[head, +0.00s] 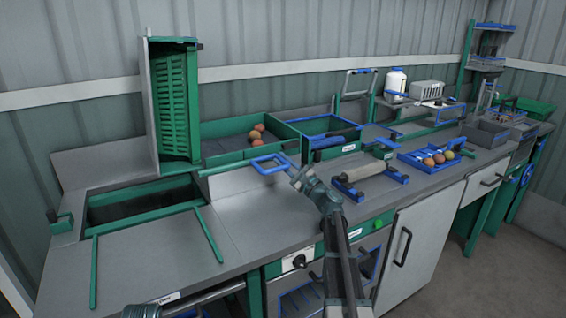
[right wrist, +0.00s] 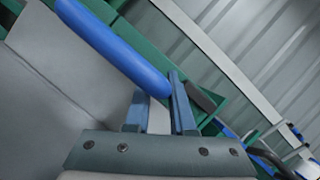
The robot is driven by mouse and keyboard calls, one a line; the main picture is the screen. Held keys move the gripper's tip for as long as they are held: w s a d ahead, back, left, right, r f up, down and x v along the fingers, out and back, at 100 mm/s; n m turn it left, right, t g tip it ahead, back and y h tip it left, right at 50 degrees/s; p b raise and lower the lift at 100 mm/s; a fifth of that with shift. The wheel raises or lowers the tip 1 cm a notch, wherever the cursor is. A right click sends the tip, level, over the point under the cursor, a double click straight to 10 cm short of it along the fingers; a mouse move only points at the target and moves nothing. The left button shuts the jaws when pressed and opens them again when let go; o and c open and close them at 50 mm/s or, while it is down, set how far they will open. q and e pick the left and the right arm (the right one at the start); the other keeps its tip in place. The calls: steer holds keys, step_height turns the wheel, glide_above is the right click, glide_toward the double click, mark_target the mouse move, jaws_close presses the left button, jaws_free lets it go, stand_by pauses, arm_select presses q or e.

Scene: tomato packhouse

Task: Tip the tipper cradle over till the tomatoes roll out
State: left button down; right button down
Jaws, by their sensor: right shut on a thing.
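The tipper cradle (head: 176,105), a green slatted box with a grey side, stands steeply on end at the left of the bench in the head view. I see no tomatoes in its visible part. Tomatoes (head: 256,134) lie on the grey floor of the green-walled tray to its right. My right gripper (head: 293,174) is shut on the blue loop handle (head: 270,164), at the end of a green bar that runs left toward the cradle's foot. In the right wrist view the blue handle bar (right wrist: 112,45) meets the fingers. My left gripper is not in view.
A dark green-framed opening (head: 140,207) lies before the cradle. A blue-rimmed bin (head: 331,126) stands right of the tomatoes. Further right are a roller (head: 362,181) and a blue tray (head: 415,162) with several tomatoes.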

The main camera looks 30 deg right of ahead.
steer(key=shift+a, duration=0.1)
steer(key=c, duration=0.8)
jaws_free()
steer(key=shift+o, duration=0.2)
steer(key=b+v, duration=0.4)
steer(key=v, duration=0.8)
steer(key=shift+s+f, duration=0.1)
steer(key=shift+v, duration=0.75)
